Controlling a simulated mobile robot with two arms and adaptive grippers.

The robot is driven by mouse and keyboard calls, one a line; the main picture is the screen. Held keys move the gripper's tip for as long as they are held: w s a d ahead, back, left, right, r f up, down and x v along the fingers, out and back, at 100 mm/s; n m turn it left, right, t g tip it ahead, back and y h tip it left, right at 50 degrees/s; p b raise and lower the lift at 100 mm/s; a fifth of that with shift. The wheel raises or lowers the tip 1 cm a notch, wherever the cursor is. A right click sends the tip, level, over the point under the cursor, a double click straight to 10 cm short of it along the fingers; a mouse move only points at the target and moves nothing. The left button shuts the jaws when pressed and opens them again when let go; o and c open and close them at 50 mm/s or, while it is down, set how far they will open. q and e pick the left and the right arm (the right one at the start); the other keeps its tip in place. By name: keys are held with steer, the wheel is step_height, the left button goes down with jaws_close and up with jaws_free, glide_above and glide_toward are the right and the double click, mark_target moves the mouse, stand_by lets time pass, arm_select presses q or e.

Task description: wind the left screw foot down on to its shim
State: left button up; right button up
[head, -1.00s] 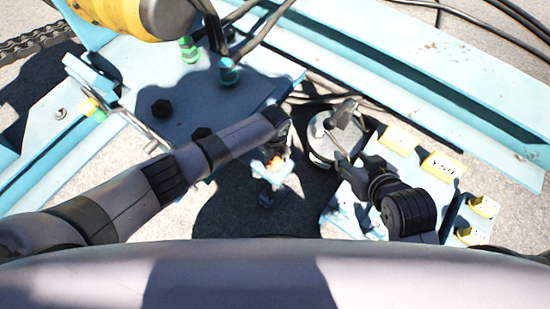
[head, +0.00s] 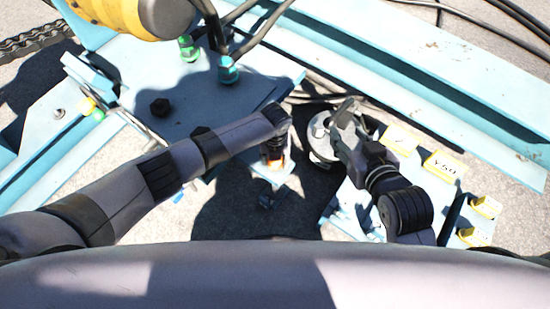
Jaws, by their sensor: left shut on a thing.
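My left gripper (head: 273,160) points down at the right edge of the blue machine plate. It is shut on a small upright part with an orange-brown patch, which looks like the left screw foot; the gripper hides most of it. A small light blue bracket plate (head: 272,175) lies just below the fingers. I cannot make out the shim. My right gripper (head: 346,118) is over a round grey metal disc (head: 318,140) and covers its right side. Its fingers are too dark and overlapped to tell whether they are open.
The blue machine plate (head: 190,95) carries black bolts and green-ringed fittings. A long blue beam (head: 430,75) crosses the upper right. Black cables run behind. Shadowed ground (head: 235,205) lies in front, clear.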

stand_by(0.5)
arm_select(q)
steer(key=o, duration=1.1)
step_height(320, 180, up, 12)
